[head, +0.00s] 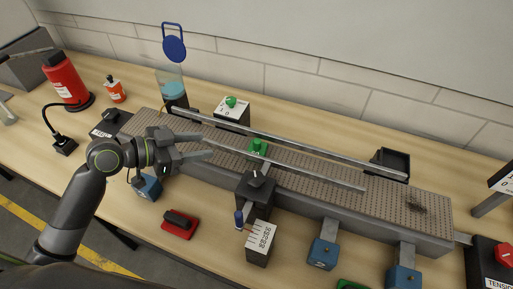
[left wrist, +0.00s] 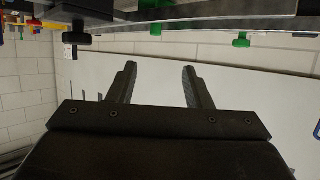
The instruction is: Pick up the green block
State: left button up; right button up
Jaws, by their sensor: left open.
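The green block (head: 257,147) sits on the grey conveyor belt (head: 300,172), between its two metal rails, and has a rounded knob on top. My left gripper (head: 208,147) is open and empty, to the left of the block over the belt, with its fingers pointing right towards it. A clear gap separates the fingertips and the block. In the left wrist view the open fingers (left wrist: 160,72) have nothing between them. Green parts show along that view's top edge, but I cannot tell for sure which is the block. My right gripper is not in view.
A white box with a green knob (head: 231,103) stands behind the belt. A black post (head: 257,185) with a knob stands at the belt's front side. A bottle with blue liquid (head: 172,85) stands behind my gripper. A red stapler-like object (head: 179,224) lies in front.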

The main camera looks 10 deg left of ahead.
aim_at(255, 141)
pick_arm(q)
jog(key=p+x, duration=0.2)
jog(key=x, duration=0.6)
jog(key=shift+w+d+r+p, duration=0.1)
jog(key=shift+d+p, duration=0.2)
jog(key=shift+p, duration=0.05)
jog(key=shift+w+d+f, duration=0.25)
jog(key=shift+d+f, duration=0.05)
jog(key=shift+d, duration=0.05)
jog(key=shift+w+d+p, duration=0.15)
jog(key=shift+d+p, duration=0.15)
jog(key=shift+p, duration=0.25)
jog(key=p+x, duration=0.2)
jog(key=x, duration=0.1)
jog(key=shift+d+f, duration=0.2)
jog(key=shift+d, duration=0.05)
jog(key=shift+d+f, duration=0.15)
jog(key=shift+d, duration=0.15)
jog(key=shift+w+d+f, duration=0.1)
jog(key=shift+w+f, duration=0.1)
jog(key=shift+f, duration=0.05)
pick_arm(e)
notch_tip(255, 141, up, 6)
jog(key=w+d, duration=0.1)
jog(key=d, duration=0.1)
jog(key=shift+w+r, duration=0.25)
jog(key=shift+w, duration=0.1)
